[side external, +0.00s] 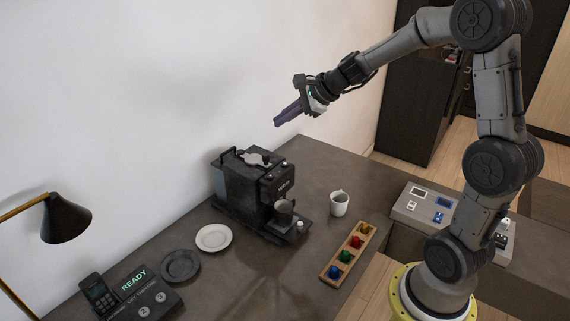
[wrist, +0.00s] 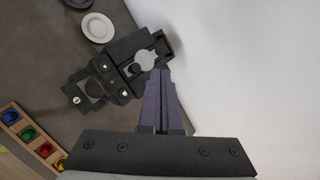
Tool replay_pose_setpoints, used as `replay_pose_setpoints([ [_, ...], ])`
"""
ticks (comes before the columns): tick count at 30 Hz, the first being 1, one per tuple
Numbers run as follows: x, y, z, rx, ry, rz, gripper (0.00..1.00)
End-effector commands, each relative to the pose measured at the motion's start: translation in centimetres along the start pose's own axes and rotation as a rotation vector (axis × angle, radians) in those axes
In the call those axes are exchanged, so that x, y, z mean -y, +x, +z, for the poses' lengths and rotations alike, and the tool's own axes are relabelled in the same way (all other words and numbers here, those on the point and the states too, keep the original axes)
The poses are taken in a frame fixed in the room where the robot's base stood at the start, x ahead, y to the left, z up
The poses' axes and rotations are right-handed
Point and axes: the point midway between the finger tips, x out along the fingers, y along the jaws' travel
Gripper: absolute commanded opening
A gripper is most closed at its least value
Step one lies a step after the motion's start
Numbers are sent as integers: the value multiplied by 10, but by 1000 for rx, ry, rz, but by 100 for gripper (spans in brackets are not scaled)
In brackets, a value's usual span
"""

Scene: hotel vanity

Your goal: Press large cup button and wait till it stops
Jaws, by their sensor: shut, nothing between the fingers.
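A black coffee machine (side external: 247,184) stands on the dark counter against the white wall. It also shows in the wrist view (wrist: 122,68). Its front panel (side external: 279,180) carries small buttons, too small to tell which is the large cup one.
A white mug (side external: 339,204) and a wooden tray of colored capsules (side external: 330,273) are right of the machine. A white plate (side external: 214,238), dark plate (side external: 181,266), phone with READY display (side external: 134,283) and lamp (side external: 66,218) are left. A grey panel (side external: 408,208) lies right.

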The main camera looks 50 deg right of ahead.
Motion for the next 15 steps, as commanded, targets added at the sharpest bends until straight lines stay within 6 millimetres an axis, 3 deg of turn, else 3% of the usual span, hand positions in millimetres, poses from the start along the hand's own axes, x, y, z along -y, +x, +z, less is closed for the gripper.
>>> replay_pose_setpoints([
  [3,-3,8,-21,-24,35,18,0],
  [6,-3,8,-29,-33,47,18,0],
  [15,-2,7,-30,-34,47,16,0],
])
